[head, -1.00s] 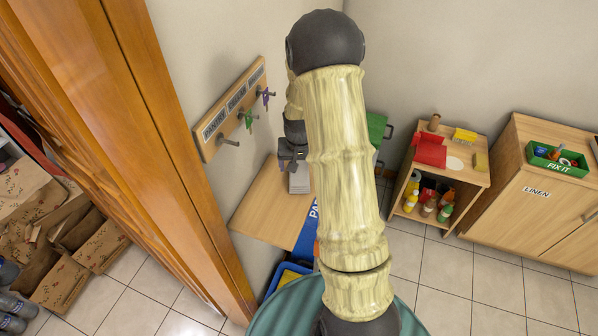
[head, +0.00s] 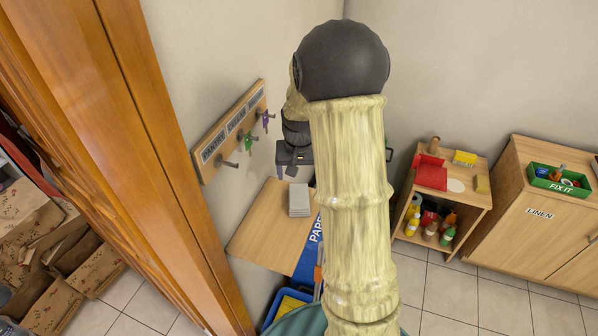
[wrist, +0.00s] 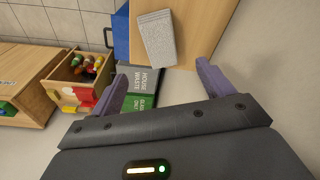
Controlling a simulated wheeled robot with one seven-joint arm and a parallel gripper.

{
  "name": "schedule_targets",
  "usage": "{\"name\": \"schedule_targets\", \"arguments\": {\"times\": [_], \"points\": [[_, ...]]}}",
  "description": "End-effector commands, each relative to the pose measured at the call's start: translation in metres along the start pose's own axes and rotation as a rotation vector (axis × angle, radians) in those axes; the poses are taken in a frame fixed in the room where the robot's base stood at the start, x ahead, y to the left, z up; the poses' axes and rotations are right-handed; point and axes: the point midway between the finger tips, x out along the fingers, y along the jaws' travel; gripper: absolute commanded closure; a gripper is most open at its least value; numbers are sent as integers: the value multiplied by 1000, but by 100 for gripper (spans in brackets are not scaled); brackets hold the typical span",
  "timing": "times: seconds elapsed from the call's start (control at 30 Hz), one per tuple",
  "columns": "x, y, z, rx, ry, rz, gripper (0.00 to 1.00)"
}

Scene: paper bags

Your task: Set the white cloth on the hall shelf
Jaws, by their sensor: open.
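The white cloth (head: 299,199), a folded pale grey-white stack, lies flat on the wooden hall shelf (head: 258,228), near its right edge. In the wrist view the cloth (wrist: 157,38) lies on the shelf (wrist: 207,28) beyond my fingertips, with a gap between. My gripper (head: 291,172) is above the cloth, apart from it. In the wrist view my gripper (wrist: 160,75) has its two purple fingers spread wide with nothing between them. My arm hides part of the shelf's right side in the head view.
A key rack (head: 232,137) with hooks is on the wall above the shelf. Below it are a blue bin (head: 288,305) and a blue paper container (head: 309,250). A small cabinet (head: 450,200) with bottles and the linen cabinet (head: 520,235) stand right. A wooden door frame (head: 150,150) is left.

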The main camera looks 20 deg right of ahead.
Motion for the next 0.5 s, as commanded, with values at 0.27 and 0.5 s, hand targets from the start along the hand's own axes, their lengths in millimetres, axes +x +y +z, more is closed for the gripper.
{"name": "schedule_targets", "arguments": {"times": [0.27, 0.5], "points": [[-8, -7, 14, -32, 6, -7, 20], [-44, -32, 96, -206, 44, -43, 20]]}}
